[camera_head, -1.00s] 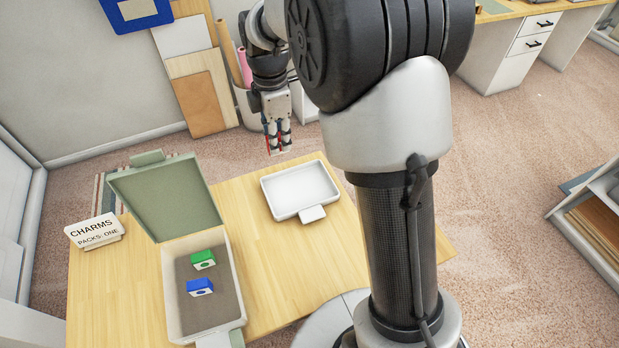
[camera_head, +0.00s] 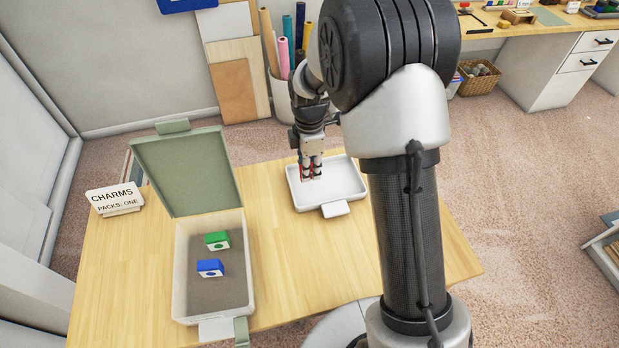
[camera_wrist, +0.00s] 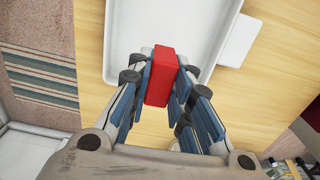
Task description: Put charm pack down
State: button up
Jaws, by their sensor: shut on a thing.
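My gripper (camera_head: 311,172) is shut on a red charm pack (camera_wrist: 161,76), a small block held between the blue-padded fingers in the wrist view. In the head view the gripper points down over the left part of a shallow white tray (camera_head: 350,186); the fingers mostly hide the pack there. I cannot tell whether the pack touches the tray floor. The tray holds nothing else that I can see.
An open box (camera_head: 182,290) with a raised green lid (camera_head: 187,170) holds a green pack (camera_head: 217,240) and a blue pack (camera_head: 210,268). A sign (camera_head: 115,199) reading "CHARMS PACKS: ONE" stands at left. The wooden table (camera_head: 120,280) has bare room around the tray.

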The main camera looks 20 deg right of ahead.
jog(key=shift+f+b, duration=0.5)
jog(key=shift+f, duration=1.4)
jog(key=shift+f, duration=0.1)
jog(key=o, duration=0.9)
jog(key=shift+c, duration=0.2)
